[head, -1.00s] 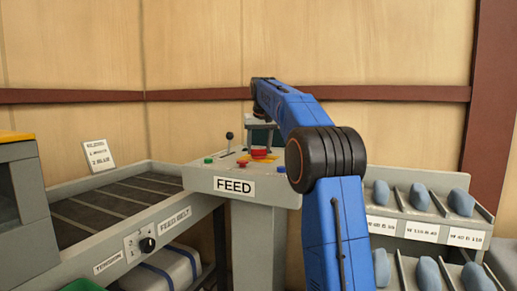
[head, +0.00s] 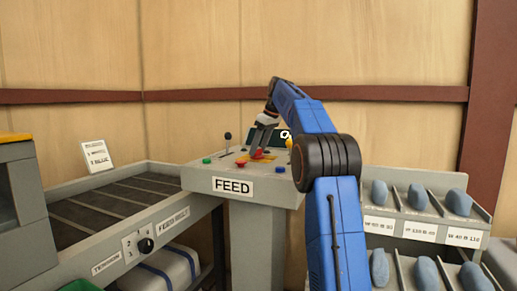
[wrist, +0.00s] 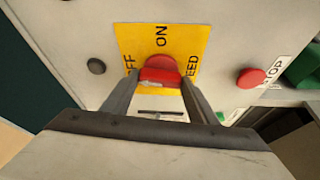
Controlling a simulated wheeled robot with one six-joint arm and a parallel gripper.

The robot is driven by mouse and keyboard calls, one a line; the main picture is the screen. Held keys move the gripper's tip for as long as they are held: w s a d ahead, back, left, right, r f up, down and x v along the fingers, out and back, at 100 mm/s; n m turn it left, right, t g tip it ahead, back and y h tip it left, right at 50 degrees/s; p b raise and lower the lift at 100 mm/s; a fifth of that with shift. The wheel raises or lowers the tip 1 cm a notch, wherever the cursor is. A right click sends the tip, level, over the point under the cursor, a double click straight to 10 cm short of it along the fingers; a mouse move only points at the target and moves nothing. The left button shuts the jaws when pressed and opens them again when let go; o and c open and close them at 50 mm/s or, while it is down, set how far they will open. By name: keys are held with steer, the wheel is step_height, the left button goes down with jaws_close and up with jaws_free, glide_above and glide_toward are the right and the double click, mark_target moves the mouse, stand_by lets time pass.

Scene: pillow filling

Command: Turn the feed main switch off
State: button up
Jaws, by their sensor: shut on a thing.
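The feed main switch is a red rotary handle (wrist: 160,77) on a yellow plate (wrist: 190,38) marked ON, FEED and a partly hidden OFF. A white mark runs along the handle's near edge; it seems to point left, towards the OFF lettering. My gripper (wrist: 158,92) is shut on this handle, one finger on each side. In the head view my gripper (head: 262,142) leans over the FEED console (head: 277,187), its tips at the yellow plate (head: 263,156). The fingers hide part of the switch there.
A red STOP button (wrist: 250,78) sits right of the switch in the wrist view, and a dark button (wrist: 96,66) left. A black-knobbed lever (head: 227,141) stands on the console. The feed belt (head: 110,202) is at left, blue-filled racks (head: 420,200) at right.

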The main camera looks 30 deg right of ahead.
steer(key=shift+n+y, duration=0.3)
steer(key=shift+n, duration=0.4)
steer(key=o, duration=1)
steer(key=shift+o, duration=0.2)
steer(key=v, duration=0.7)
steer(key=shift+r, duration=0.25)
steer(key=shift+d, duration=0.1)
